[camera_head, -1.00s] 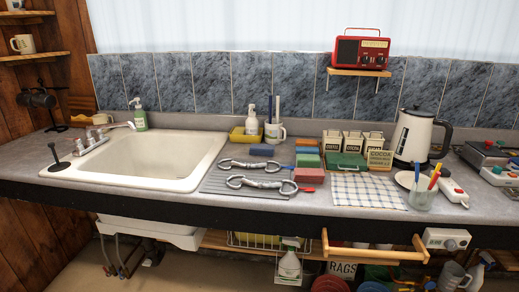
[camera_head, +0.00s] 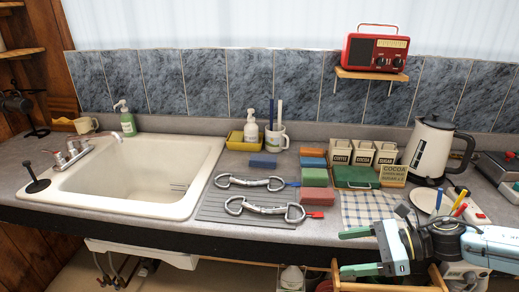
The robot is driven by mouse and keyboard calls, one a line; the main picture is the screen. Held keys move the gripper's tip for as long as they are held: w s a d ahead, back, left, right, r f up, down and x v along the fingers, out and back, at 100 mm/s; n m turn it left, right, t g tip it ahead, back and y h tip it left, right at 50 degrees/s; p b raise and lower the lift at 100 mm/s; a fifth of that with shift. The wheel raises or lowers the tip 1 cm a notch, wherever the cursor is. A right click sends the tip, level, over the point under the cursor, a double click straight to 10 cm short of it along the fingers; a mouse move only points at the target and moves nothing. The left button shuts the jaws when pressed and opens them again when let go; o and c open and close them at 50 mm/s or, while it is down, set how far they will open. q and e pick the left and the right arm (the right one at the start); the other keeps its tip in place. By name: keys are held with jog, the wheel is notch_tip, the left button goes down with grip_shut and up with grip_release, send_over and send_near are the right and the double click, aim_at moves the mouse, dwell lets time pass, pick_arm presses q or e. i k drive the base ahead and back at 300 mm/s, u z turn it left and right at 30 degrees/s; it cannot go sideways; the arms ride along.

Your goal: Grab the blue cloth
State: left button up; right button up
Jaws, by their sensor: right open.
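The blue and white checked cloth (camera_head: 364,208) lies flat on the counter, right of the sponges and in front of the canisters. My left gripper is not in view.
Metal bits (camera_head: 262,209) lie on a grey mat left of the cloth. Coloured sponges (camera_head: 314,177) and a green box (camera_head: 356,177) are close by. A kettle (camera_head: 428,150) and a white plate (camera_head: 427,200) stand to the right. A wooden rail (camera_head: 437,278) runs below the counter.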

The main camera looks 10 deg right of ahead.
aim_at(268, 161)
jog(key=i, duration=1.5)
